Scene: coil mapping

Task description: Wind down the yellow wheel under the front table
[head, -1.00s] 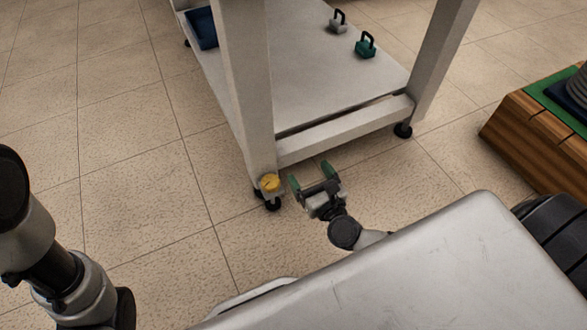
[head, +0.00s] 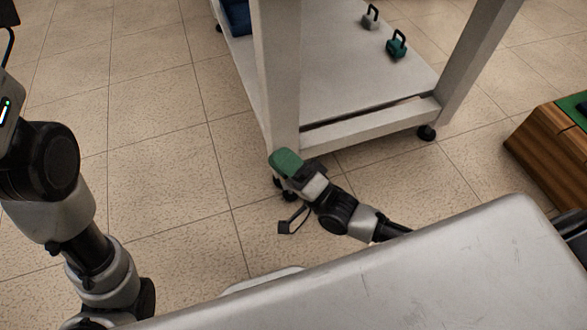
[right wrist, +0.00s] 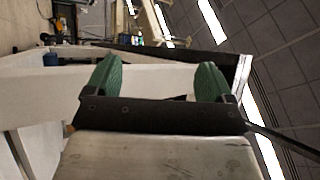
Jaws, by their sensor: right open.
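The front table is white, with a near leg (head: 277,80) and a low shelf (head: 350,95) in the head view. The yellow wheel is hidden in the head view behind my right gripper (head: 284,162), which is at the foot of that leg. I cannot tell whether the gripper touches the wheel. In the right wrist view, the two green fingers of my right gripper (right wrist: 159,80) stand wide apart, with a white table part behind them. No wheel shows clearly there. My left arm shows at the left of the head view, but its gripper is out of view.
On the shelf stand a green weight (head: 397,47), a grey weight (head: 370,18) and a blue object (head: 237,18). A black caster (head: 427,132) is under the far right leg. A wooden box (head: 550,150) stands at the right. The tiled floor left of the table is clear.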

